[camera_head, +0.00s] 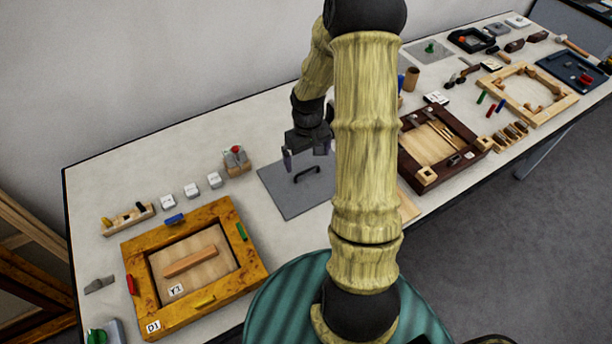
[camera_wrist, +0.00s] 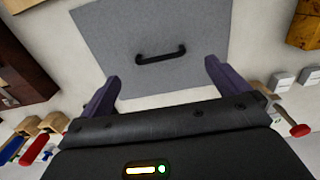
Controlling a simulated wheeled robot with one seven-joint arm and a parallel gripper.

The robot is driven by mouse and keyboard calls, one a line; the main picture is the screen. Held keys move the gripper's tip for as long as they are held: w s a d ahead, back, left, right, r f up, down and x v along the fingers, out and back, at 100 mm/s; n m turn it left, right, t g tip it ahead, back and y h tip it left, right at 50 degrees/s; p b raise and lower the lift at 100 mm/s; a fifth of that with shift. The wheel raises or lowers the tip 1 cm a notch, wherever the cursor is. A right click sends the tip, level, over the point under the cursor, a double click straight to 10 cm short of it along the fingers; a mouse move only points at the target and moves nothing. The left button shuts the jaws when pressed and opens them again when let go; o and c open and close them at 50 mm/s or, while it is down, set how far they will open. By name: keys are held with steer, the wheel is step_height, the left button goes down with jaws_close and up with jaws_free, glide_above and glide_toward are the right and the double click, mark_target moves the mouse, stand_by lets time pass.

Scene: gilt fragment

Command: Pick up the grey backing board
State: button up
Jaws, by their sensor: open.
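The grey backing board (camera_head: 283,196) lies flat on the white table, left of my arm in the head view. A black handle (camera_head: 307,173) stands up from its middle. My arm hides part of the board's right side in that view. In the wrist view the board (camera_wrist: 205,22) fills the upper middle, and its handle (camera_wrist: 160,56) runs across between the fingers. My gripper (camera_head: 308,154) is open and empty above the board, and the handle is beyond its fingertips in the wrist view (camera_wrist: 162,72). I see no contact with the handle.
A golden wooden frame (camera_head: 257,271) lies at the front left, with small white blocks (camera_head: 191,190) behind it. A dark brown frame (camera_head: 469,171) lies right of my arm. A small holder with a red-topped item (camera_head: 236,161) stands close to the board's left.

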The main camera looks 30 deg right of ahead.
steer(key=shift+f, duration=1.15)
steer(key=shift+f, duration=0.1)
steer(key=shift+w+d+f+p, duration=0.15)
steer(key=shift+f+p, duration=0.3)
steer(key=shift+f, duration=0.8)
steer(key=shift+w+a+f+p, duration=0.1)
steer(key=shift+f+p, duration=0.3)
steer(key=shift+f, duration=0.85)
steer(key=c, duration=1)
